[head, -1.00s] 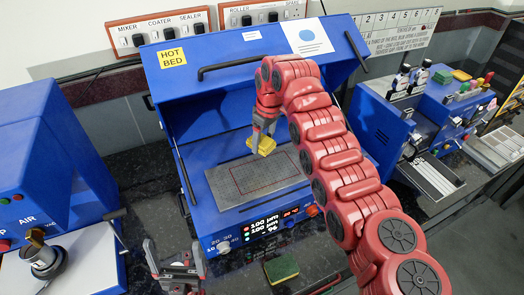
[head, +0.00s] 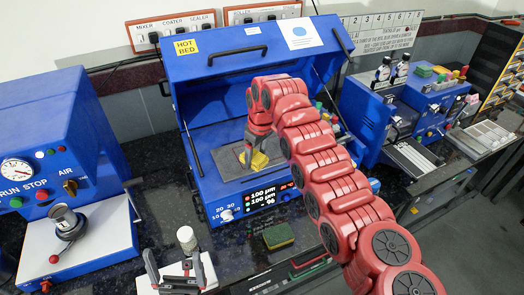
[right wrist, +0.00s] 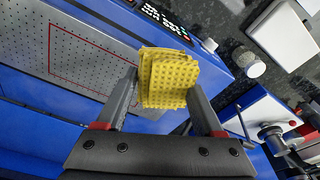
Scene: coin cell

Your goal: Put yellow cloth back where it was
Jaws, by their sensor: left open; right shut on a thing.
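The yellow cloth (right wrist: 167,78) is folded and dimpled, held between the fingers of my right gripper (right wrist: 165,100) in the right wrist view. In the head view the cloth (head: 258,161) hangs at the right gripper (head: 250,145), over the grey perforated plate (head: 226,167) of the blue hot bed machine (head: 200,95). I cannot tell whether the cloth touches the plate. My left gripper (head: 176,268) is open and empty at the bottom of the head view, in front of the machine.
A green and yellow sponge (head: 278,236) lies on the dark counter in front of the hot bed. A white bottle (head: 187,239) stands by my left gripper. A blue press with a gauge (head: 60,150) is at left. Blue machines with bottles (head: 392,100) stand at right.

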